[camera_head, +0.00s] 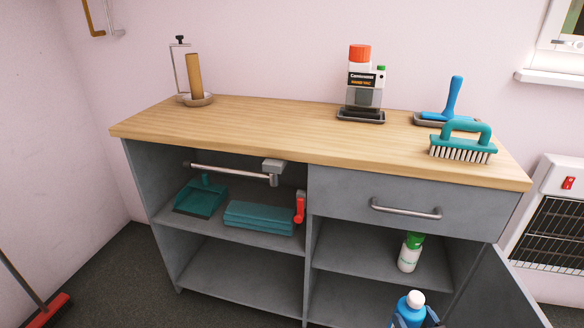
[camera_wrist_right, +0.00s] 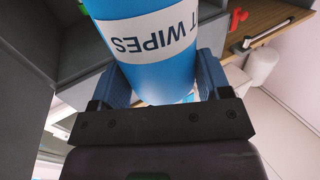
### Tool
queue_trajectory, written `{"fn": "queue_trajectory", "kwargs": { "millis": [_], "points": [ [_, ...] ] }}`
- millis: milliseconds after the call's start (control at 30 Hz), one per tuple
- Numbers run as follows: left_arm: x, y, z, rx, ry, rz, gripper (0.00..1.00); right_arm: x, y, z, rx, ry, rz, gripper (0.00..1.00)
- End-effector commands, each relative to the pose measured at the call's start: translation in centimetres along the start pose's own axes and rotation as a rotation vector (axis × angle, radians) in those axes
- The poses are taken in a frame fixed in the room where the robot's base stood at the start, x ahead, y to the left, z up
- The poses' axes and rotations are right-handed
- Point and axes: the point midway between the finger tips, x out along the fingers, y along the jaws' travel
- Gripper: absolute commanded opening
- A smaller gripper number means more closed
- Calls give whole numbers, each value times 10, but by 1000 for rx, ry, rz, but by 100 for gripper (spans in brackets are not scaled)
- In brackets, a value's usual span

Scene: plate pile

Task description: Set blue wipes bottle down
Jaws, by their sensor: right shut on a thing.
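The blue wipes bottle (camera_head: 411,307) with a white cap shows at the bottom right of the head view, in front of the cabinet's lower right opening. My right gripper (camera_head: 414,318) is shut on it, one finger on each side. In the right wrist view the blue bottle (camera_wrist_right: 155,45), with its white "WIPES" label, fills the gap between the fingers of my right gripper (camera_wrist_right: 155,90). The lower end of the bottle is out of frame in the head view. My left gripper is not in view.
A white bottle with a green cap (camera_head: 409,253) stands on the right middle shelf (camera_head: 350,262). The right door (camera_head: 495,290) hangs open. The left shelf holds a teal dustpan (camera_head: 200,198) and folded cloths (camera_head: 259,217). The wooden top (camera_head: 270,125) has bare room in its middle.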

Motion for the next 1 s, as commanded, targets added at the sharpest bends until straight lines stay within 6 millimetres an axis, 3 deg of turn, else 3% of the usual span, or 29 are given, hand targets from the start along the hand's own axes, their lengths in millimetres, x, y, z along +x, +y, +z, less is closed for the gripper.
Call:
{"fn": "queue_trajectory", "kwargs": {
  "millis": [100, 333, 667, 1000],
  "points": [
    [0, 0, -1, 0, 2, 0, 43, 0, 22, -7, -4, 3, -8, 37],
    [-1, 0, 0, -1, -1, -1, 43, -1, 48, -17, -1, 3, -21, 37],
    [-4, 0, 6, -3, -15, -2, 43, -23, 7, -53, 1, 5, -126, 37],
    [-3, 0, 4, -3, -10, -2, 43, -70, -44, -124, 2, 5, -236, 37]
  ]
}}
